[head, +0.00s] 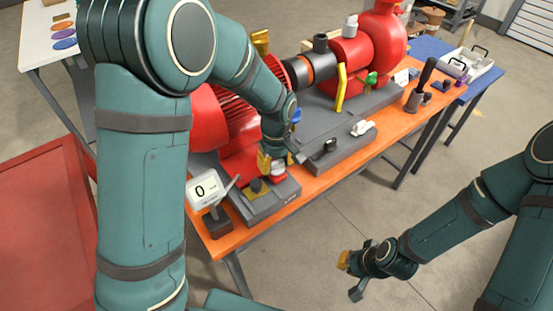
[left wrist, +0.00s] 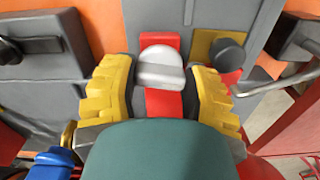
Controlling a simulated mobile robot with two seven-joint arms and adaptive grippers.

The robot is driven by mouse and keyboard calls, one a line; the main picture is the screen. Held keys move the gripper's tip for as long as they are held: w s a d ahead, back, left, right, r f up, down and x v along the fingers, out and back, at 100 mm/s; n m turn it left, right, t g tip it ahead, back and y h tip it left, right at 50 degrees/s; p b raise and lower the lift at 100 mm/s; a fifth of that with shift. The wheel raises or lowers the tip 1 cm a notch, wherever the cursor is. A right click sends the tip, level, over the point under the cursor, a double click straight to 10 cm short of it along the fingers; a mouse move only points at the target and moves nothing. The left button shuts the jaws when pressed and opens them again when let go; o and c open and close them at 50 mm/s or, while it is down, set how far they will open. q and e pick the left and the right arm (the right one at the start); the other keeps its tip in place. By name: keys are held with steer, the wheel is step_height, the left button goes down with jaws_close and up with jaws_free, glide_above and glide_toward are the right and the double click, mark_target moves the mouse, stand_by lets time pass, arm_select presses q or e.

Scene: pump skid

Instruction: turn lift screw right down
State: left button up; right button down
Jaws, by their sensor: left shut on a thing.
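A pale grey knob on a red part, which I take to be the lift screw (left wrist: 161,72), sits at the near end of the pump skid. In the head view my left gripper (head: 272,165) reaches down over that end and partly hides the knob. In the left wrist view the yellow fingertips of my left gripper (left wrist: 160,84) stand on both sides of the knob and are shut on it. Their exact contact is hidden by my gripper body. My right gripper (head: 350,276) hangs over the floor at the right, open and empty.
A gauge reading 0 (head: 201,190) stands close left of my left gripper. A dark knob (left wrist: 228,55) on a yellow plate is just beside it. The red motor (head: 235,118) rises behind. A dark upright handle (head: 424,77) stands farther right. The floor at the right is clear.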

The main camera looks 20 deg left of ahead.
mark_target(276, 162)
arm_select(q)
steer(key=shift+n+p, duration=0.3)
steer(key=shift+n, duration=0.5)
steer(key=o, duration=1.2)
step_height(276, 162, up, 12)
